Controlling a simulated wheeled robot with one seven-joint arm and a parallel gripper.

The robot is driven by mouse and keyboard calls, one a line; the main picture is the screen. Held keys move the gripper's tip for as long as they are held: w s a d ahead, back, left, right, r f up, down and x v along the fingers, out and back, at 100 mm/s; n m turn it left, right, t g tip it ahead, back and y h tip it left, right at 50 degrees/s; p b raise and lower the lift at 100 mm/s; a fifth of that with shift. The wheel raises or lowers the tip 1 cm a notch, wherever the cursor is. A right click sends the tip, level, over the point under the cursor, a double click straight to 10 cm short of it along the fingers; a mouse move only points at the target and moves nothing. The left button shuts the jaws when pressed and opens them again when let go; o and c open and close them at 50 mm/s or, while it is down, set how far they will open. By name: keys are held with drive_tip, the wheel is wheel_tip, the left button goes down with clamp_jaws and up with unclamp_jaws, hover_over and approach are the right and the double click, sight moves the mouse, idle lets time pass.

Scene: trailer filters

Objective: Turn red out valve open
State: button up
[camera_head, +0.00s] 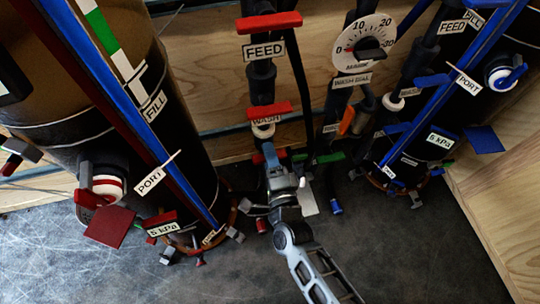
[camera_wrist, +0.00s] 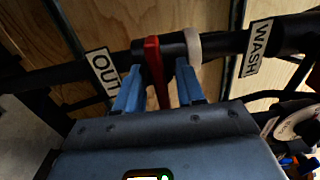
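The red out valve handle (camera_wrist: 155,68) is a flat red lever on a dark pipe, next to a white "OUT" label (camera_wrist: 103,70). In the wrist view it lies crosswise to the pipe. My gripper (camera_wrist: 159,80) has its two blue fingers on either side of the handle, with gaps showing on both sides. The fingers are open around it; contact is not visible. In the head view my gripper (camera_head: 272,160) is at the lower part of the middle pipe, and it mostly hides the out valve; a bit of red (camera_head: 282,154) shows beside it.
Above are the red wash handle (camera_head: 263,109) and red feed handle (camera_head: 269,23) on the same pipe. A dial (camera_head: 364,43) is to the right. A green handle (camera_head: 329,158) sits close to my gripper's right. Large dark cylinders (camera_head: 185,130) flank the pipes.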

drive_tip(key=shift+c, duration=0.3)
clamp_jaws()
drive_tip(key=shift+n, duration=0.3)
drive_tip(key=n+p, duration=0.1)
drive_tip(key=n, duration=0.3)
drive_tip(key=n+p, duration=0.1)
drive_tip(key=n, duration=0.4)
drive_tip(key=n+p, duration=0.1)
drive_tip(key=n, duration=0.3)
drive_tip(key=shift+n, duration=2.1)
drive_tip(key=shift+f, duration=0.1)
